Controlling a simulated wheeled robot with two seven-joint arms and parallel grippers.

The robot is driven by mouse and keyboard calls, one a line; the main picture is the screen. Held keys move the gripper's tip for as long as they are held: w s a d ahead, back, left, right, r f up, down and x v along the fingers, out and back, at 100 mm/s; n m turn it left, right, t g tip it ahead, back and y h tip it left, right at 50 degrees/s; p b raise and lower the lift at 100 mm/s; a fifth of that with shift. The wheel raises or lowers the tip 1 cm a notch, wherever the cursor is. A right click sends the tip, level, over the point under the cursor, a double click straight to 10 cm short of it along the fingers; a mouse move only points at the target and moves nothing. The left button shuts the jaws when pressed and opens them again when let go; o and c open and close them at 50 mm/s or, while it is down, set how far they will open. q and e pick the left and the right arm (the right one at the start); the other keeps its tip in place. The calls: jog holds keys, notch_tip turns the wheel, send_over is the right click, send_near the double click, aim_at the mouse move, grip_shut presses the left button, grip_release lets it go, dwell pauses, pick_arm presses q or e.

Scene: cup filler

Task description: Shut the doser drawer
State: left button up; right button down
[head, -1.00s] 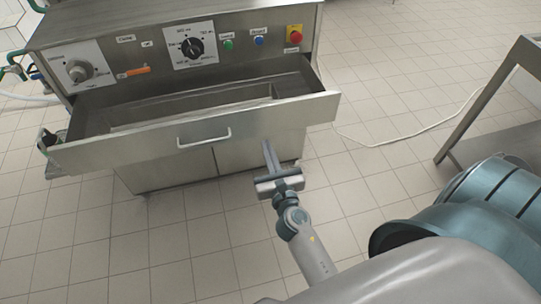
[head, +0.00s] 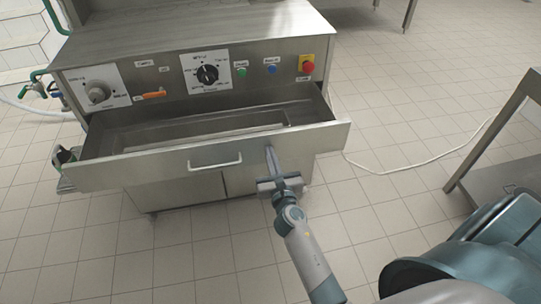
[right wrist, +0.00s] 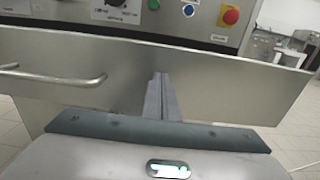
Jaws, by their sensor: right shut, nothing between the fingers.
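The doser drawer (head: 140,166) is a wide steel drawer, pulled out from the steel machine (head: 190,60), with its hollow inside showing. Its bar handle (head: 215,164) is on the front panel, left of my right gripper. My right gripper (head: 270,150) is shut and empty, its fingertips at the right half of the drawer front. In the right wrist view the shut fingers (right wrist: 158,78) point at the drawer panel (right wrist: 220,88), with the handle (right wrist: 55,77) to the left. I cannot tell whether the fingertips touch the panel. My left gripper is not in view.
Knobs, an orange switch (head: 154,94), green and blue buttons and a red emergency button (head: 307,64) are on the machine front above the drawer. A steel table (head: 500,160) stands at the right. A white cable (head: 420,160) lies on the tiled floor.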

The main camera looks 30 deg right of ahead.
aim_at(258, 114)
jog(key=shift+w, duration=0.15)
